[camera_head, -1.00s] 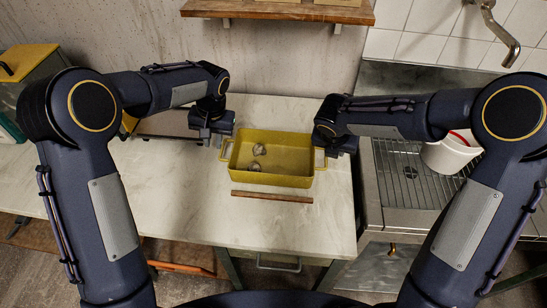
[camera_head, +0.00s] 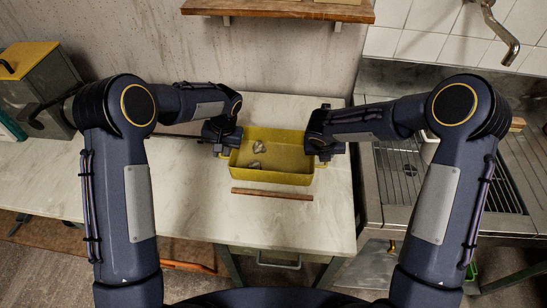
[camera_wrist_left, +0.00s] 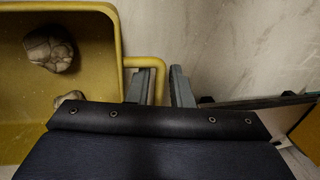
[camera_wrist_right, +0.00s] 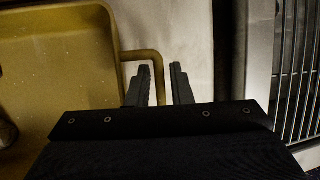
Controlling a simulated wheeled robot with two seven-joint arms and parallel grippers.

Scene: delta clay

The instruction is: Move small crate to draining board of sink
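The small crate is a yellow open box (camera_head: 272,179) on the pale worktop, with a loop handle at each end and stone-like lumps inside. My left gripper (camera_head: 226,143) is at its left handle. In the left wrist view its fingers (camera_wrist_left: 164,86) are apart, with the handle bar between them. My right gripper (camera_head: 325,152) is at the right handle. In the right wrist view its fingers (camera_wrist_right: 161,85) are also apart, with the handle bar between them. The sink's ribbed metal draining board (camera_head: 400,196) lies to the right, partly behind my right arm.
A brown wooden strip (camera_head: 272,194) lies just in front of the crate. A wooden shelf (camera_head: 280,11) is on the wall above. A tap (camera_head: 497,30) hangs over the sink. A yellow-topped box (camera_head: 40,85) stands at the far left.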

